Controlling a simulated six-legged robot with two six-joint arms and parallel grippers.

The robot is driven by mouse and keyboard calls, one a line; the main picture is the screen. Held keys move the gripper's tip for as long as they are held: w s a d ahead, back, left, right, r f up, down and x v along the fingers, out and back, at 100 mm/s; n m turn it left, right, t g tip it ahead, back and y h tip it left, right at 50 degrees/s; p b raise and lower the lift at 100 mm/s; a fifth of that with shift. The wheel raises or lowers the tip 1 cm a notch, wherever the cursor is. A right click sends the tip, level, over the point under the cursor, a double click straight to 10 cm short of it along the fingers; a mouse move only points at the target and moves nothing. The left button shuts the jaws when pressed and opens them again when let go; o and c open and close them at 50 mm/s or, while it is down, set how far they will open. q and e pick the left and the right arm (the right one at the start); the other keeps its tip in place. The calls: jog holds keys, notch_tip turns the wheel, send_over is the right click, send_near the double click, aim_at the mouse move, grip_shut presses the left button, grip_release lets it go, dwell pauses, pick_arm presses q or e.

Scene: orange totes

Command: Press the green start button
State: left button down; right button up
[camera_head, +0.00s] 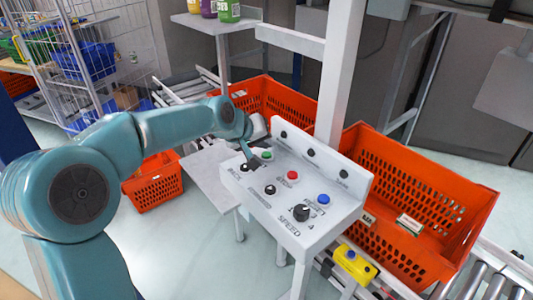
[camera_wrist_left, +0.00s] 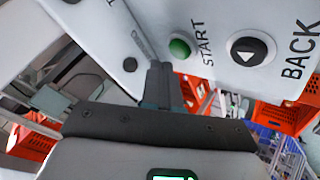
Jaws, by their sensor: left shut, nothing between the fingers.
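The green start button (camera_head: 267,155) sits near the upper left of the white control panel (camera_head: 305,232). In the left wrist view the green button (camera_wrist_left: 180,48) is beside the word START. My left gripper (camera_head: 254,164) is over the panel's left part, just left of the green button in the head view. In the left wrist view its closed fingers (camera_wrist_left: 159,70) end just below and left of the button, a little apart from it in the picture. I cannot tell whether the fingertips touch the panel. The right gripper is not in view.
The panel also has a red button (camera_head: 293,175), a blue button (camera_head: 323,199), a black speed knob (camera_head: 301,213) and several black buttons. Orange totes (camera_head: 405,165) stand behind it on rollers. A white post (camera_head: 342,75) rises behind.

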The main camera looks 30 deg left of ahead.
pick_arm(q)
jog(key=shift+f, duration=0.1)
dwell(0.3)
jog(key=shift+f+b, duration=0.35)
jog(key=shift+b, duration=0.05)
